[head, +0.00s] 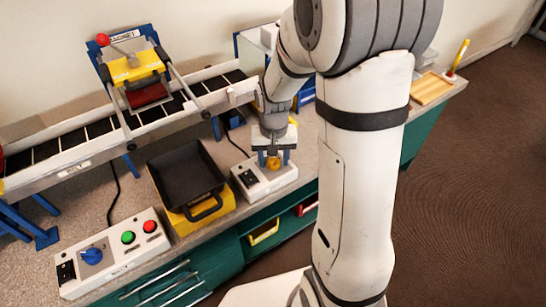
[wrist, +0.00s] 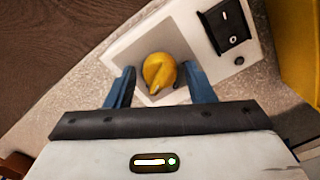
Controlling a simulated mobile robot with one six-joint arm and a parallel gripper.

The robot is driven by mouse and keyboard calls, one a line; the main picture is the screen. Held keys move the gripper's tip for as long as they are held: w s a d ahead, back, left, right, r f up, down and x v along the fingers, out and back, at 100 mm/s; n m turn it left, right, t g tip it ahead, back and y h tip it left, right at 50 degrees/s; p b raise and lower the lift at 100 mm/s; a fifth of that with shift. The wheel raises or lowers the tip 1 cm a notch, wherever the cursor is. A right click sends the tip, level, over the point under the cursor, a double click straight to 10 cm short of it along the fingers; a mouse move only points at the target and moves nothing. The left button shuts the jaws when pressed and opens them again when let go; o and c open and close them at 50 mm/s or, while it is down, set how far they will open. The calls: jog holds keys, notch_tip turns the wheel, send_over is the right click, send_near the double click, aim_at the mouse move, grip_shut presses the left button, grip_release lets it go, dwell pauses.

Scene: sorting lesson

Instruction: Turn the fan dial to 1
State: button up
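A yellow dial (head: 273,162) sits on a white control box (head: 250,187) with a black switch, on the bench. My gripper (head: 273,156) is over this dial. In the wrist view, the blue fingers of my gripper (wrist: 159,78) are apart, one on each side of the yellow dial (wrist: 160,70). Contact with the dial cannot be made out. The dial's ridge points toward the bottom of the wrist view. The black switch (wrist: 228,27) is beside it. Any numbers around the dial are not readable. A blue dial (head: 93,256) is on another white box at left.
The left box carries a green button (head: 128,237) and a red button (head: 150,226). A black tray (head: 186,173) on a yellow base stands between the boxes. A conveyor (head: 60,152) runs behind. A wooden tray (head: 430,88) lies at far right.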

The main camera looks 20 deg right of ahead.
jog(key=c, duration=0.8)
jog(key=shift+n, duration=0.4)
jog(key=n, duration=0.4)
jog(key=shift+n, duration=0.4)
jog(key=n, duration=0.5)
jog(key=shift+p, duration=0.35)
jog(key=n, duration=0.6)
jog(key=shift+n, duration=0.4)
jog(key=n, duration=0.6)
jog(key=shift+n, duration=0.4)
